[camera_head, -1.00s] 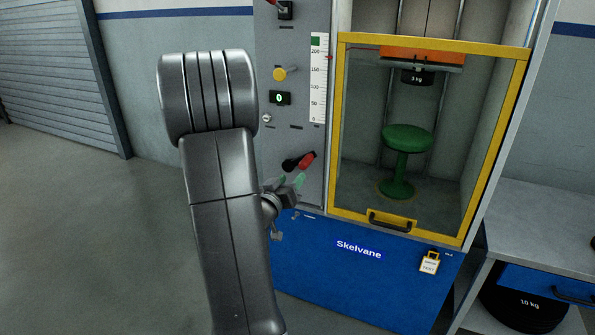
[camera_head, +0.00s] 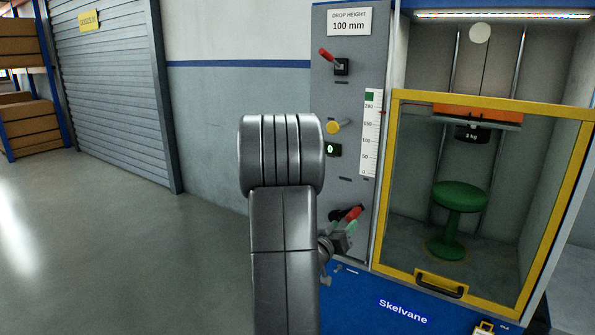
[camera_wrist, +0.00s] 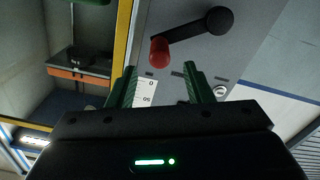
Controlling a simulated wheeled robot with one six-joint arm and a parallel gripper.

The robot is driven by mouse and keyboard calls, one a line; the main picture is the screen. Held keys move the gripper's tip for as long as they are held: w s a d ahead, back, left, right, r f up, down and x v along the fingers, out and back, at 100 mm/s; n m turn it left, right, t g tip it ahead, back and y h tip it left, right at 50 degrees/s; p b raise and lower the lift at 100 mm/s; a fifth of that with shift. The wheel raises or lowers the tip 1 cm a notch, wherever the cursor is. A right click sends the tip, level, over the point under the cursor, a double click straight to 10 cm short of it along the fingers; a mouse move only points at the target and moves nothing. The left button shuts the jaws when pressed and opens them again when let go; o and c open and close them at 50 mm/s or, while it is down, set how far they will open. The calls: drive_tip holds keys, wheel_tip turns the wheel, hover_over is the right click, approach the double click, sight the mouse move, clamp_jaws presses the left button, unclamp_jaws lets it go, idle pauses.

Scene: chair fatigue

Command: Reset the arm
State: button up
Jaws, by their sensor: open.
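My arm stands in front of the grey control panel (camera_head: 350,100) of the test machine. My gripper (camera_head: 347,225) is mostly hidden behind my arm in the head view; its green fingers show near the red-handled crank. In the wrist view my gripper (camera_wrist: 160,85) has its two green fingers apart with nothing between them. The crank's red grip (camera_wrist: 160,51) and black arm (camera_wrist: 200,28) lie just beyond the fingertips. In the head view the red grip (camera_head: 353,213) is close to the gripper; I cannot tell whether they touch.
A yellow-framed guard door (camera_head: 384,190) closes the chamber with a green stool (camera_head: 459,197) under a 3 kg weight (camera_head: 472,134). Open floor (camera_head: 110,260) lies left.

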sight(354, 215)
drive_tip(key=x, duration=0.7)
drive_tip(key=shift+w+d, duration=0.25)
drive_tip(key=shift+w, duration=0.05)
drive_tip(key=shift+w+d+f+b, duration=0.2)
drive_tip(key=shift+b, duration=0.3)
drive_tip(key=shift+r, duration=0.15)
